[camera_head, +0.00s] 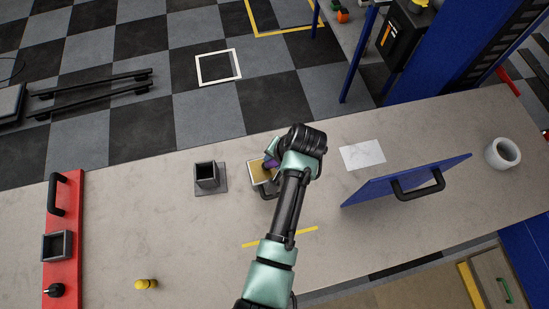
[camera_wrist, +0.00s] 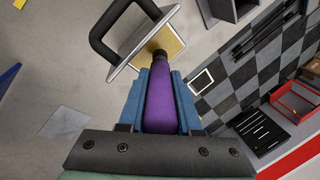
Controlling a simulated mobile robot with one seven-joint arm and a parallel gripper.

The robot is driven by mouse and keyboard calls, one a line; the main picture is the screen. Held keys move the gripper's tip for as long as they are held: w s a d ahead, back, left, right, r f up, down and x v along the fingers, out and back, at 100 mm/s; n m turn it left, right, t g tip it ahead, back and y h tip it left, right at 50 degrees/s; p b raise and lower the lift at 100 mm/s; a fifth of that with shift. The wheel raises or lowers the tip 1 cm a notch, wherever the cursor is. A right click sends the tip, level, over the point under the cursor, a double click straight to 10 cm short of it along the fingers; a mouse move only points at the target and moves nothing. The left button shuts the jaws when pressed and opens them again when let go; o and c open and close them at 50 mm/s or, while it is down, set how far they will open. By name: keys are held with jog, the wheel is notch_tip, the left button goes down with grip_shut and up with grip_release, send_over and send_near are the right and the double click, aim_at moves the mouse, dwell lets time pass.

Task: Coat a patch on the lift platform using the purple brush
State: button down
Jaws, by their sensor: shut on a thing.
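My gripper (camera_wrist: 160,74) is shut on the purple brush (camera_wrist: 160,108); its blue fingers lie on both sides of the handle. In the head view a little of the purple brush (camera_head: 271,163) shows beside the wrist. The brush's dark end points at a yellow patch (camera_wrist: 168,40) on a light plate with a black handle (camera_wrist: 112,28). The plate looks tilted or raised off the counter, and may be the lift platform. In the head view the yellow patch (camera_head: 258,172) is partly hidden by my arm. Whether the bristles touch it I cannot tell.
On the grey counter (camera_head: 120,215) stand a dark square holder (camera_head: 206,175), a white sheet (camera_head: 362,154), a tilted blue panel with a handle (camera_head: 405,181), a white cup (camera_head: 502,153), a red panel (camera_head: 66,225) and a small yellow object (camera_head: 146,284). The counter's left-middle is clear.

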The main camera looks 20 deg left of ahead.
jog(key=shift+f, duration=0.65)
dwell(1.5)
notch_tip(320, 180, up, 5)
jog(key=p, duration=0.4)
jog(key=shift+r+p, duration=0.15)
jog(key=shift+p, duration=0.2)
jog(key=shift+r, duration=0.9)
